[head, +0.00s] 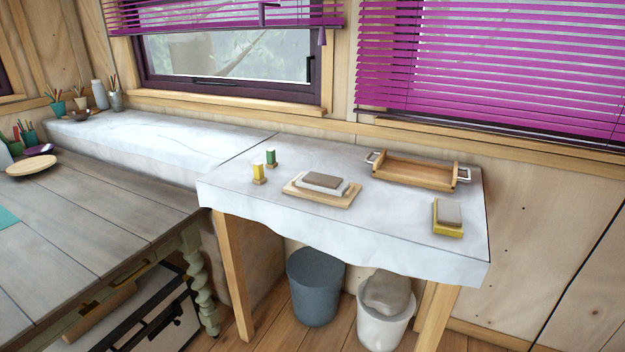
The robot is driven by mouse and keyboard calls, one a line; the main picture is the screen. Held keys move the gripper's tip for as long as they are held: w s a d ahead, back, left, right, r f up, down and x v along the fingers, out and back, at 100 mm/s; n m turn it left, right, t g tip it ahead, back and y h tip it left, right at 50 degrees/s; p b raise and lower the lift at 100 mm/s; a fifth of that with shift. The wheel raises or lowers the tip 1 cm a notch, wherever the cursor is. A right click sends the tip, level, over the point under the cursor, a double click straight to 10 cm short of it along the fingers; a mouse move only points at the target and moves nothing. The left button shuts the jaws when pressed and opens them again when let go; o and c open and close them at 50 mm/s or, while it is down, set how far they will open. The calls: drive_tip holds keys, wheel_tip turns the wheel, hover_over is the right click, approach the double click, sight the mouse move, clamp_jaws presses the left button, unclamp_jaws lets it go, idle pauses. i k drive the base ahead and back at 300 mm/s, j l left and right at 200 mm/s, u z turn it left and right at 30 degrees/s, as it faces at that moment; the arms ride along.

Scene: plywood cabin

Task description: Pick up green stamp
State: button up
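The green stamp (271,157) is a small upright block with a wooden base. It stands on the white-topped table (310,235), towards the table's left side. A similar yellow stamp (259,172) stands just in front of it and to its left, close by. My gripper is not in view.
On the same table are a wooden board (295,192) with a white-and-brown block (323,183), a wooden tray (420,172) with metal handles, and a yellow block with a brown top (448,216). Two bins (315,285) (385,310) stand below. A grey wooden desk (95,225) is at left.

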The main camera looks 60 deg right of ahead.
sight(271, 160)
drive_tip(key=i, duration=0.8)
drive_tip(key=i+j+z, duration=0.1)
drive_tip(key=i, duration=0.7)
drive_tip(key=z, duration=0.4)
drive_tip(key=i+z, duration=0.15)
drive_tip(key=z, duration=0.3)
drive_tip(key=j+z, duration=0.1)
drive_tip(key=z, duration=0.3)
